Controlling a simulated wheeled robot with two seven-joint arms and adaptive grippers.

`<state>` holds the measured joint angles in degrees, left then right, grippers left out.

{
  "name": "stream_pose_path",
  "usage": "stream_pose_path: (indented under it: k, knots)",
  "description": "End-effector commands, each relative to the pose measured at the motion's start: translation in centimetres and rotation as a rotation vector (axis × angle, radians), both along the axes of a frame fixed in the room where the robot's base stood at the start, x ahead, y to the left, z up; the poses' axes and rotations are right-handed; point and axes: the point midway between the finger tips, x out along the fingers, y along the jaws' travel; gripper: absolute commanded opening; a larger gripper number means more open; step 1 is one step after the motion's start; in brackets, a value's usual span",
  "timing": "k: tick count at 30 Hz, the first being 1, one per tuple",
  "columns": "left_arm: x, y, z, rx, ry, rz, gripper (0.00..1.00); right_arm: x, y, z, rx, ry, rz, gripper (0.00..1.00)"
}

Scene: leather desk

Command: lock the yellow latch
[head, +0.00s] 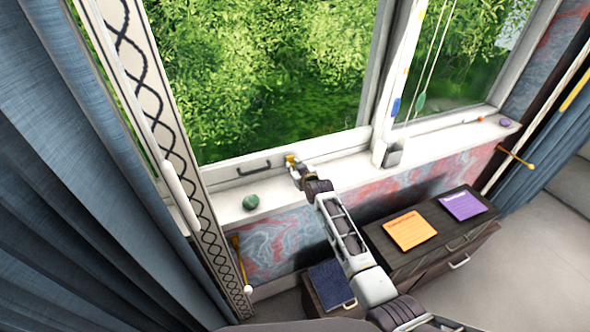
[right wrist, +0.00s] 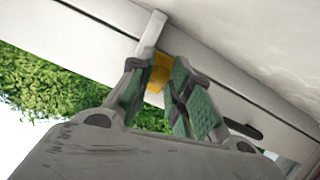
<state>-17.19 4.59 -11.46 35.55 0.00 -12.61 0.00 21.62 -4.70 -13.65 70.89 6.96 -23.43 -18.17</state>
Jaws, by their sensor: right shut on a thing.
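The yellow latch (head: 290,159) is small and sits on the white lower rail of the window, right of a dark handle. In the right wrist view the latch (right wrist: 159,72) shows between the green-padded fingers, beside a pale bar (right wrist: 150,32). My right gripper (head: 296,166) reaches it from the room side and is shut on it; the right wrist view shows the fingers (right wrist: 160,80) on either side of it. The fingers and hand hide part of the latch, so its exact turn cannot be told. My left gripper is not in view.
A dark window handle (head: 254,169) lies left of the latch. A green stone-like thing (head: 251,202) sits on the sill (head: 300,188), and a grey block (head: 393,155) stands right. A dark cabinet (head: 450,239) with orange and purple cards is below. A blue curtain (head: 70,180) fills the left.

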Motion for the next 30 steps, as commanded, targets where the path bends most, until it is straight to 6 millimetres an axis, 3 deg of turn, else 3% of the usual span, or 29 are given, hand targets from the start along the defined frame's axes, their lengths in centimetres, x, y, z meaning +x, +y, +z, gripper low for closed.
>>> stream_pose_path:
  k: [12, 24, 25, 30]
  knots:
    - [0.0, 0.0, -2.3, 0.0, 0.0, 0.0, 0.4, 0.2, 0.0, -0.7, 0.027, -0.08, -0.001, 0.0]
    - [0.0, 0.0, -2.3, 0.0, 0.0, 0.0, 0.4, 0.1, 0.0, -0.6, 0.029, -0.088, 0.0, 0.0]
    - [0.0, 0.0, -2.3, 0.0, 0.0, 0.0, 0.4, 0.1, 0.0, -0.6, 0.029, -0.088, 0.0, 0.22]
    - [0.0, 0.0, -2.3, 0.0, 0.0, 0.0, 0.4, 0.1, 0.0, -0.6, 0.029, -0.088, 0.0, 0.41]
